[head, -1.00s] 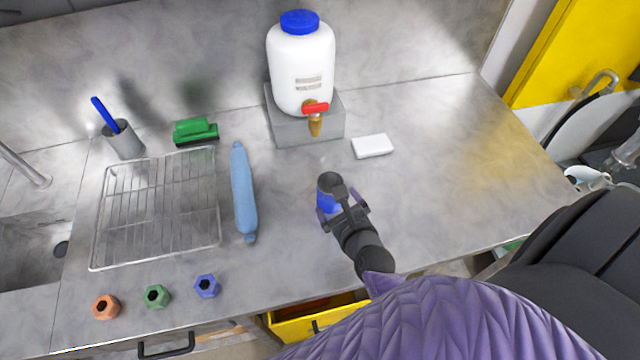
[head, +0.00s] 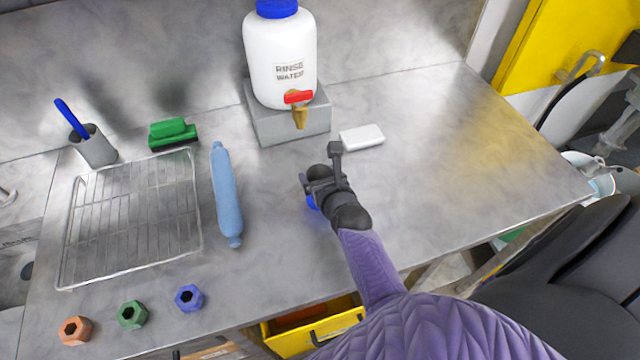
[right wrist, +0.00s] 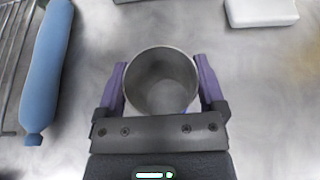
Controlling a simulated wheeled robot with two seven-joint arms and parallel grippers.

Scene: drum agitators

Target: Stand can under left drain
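The can is a small open-topped cylinder; its grey inside and round rim (right wrist: 160,82) show in the right wrist view. In the head view only a bit of its blue side (head: 312,203) shows under my right gripper (head: 320,182). The gripper's two purple fingers (right wrist: 161,78) stand on either side of the can, spread wide and very close to its wall; firm contact is not clear. A white RINSE WATER jug (head: 280,60) with a red-handled brass tap (head: 300,117) stands on a grey block (head: 268,128), behind the can. My left gripper is not in view.
A blue rolling pin (head: 226,195) and wire rack (head: 130,215) lie left of the can. A white block (head: 362,137) lies right of the tap. Orange, green and blue hex nuts (head: 189,297) line the front edge. The right counter is clear.

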